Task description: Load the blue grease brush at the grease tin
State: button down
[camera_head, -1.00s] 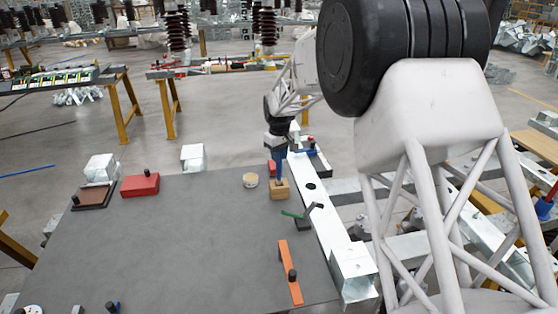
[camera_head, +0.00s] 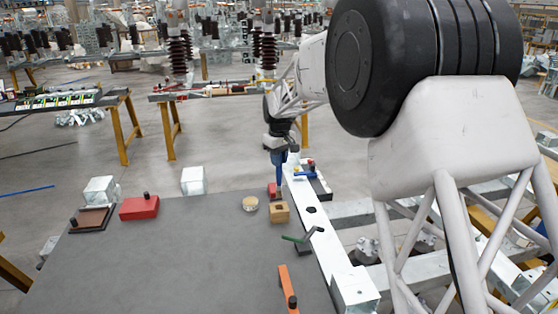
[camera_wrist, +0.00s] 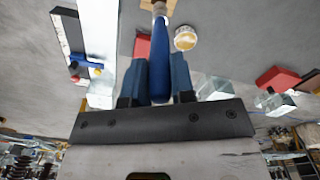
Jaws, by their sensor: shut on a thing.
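My gripper (camera_head: 278,156) is shut on the blue grease brush (camera_wrist: 161,55). In the wrist view the blue handle runs between my two blue fingers, with a pale metal part at its far end; the bristles are not clear. The grease tin (camera_head: 250,203) is a small round tin with a pale yellowish top, standing on the grey table; it also shows in the wrist view (camera_wrist: 185,38). In the head view the brush hangs behind and above the wooden block (camera_head: 279,213), whose top hole is bare. The brush is apart from the tin.
A red block (camera_head: 273,190) stands behind the wooden block. A long white beam (camera_head: 325,245) runs along the table's right side, with a green-handled tool (camera_head: 294,239) beside it. A larger red box (camera_head: 139,208) sits at the back left. The grey table's middle (camera_head: 170,265) is clear.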

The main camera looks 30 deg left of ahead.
dwell(0.3)
jog(key=s+a+f+t+y, duration=0.1)
jog(key=s+a+y, duration=0.1)
jog(key=a, duration=0.6)
jog(key=shift+a+y, duration=0.2)
jog(key=shift+y, duration=0.7)
jog(key=shift+f, duration=0.15)
jog(key=shift+f, duration=2.8)
jog(key=shift+d+f, duration=0.1)
jog(key=shift+f, duration=0.75)
dwell(0.6)
jog(key=shift+r, duration=0.1)
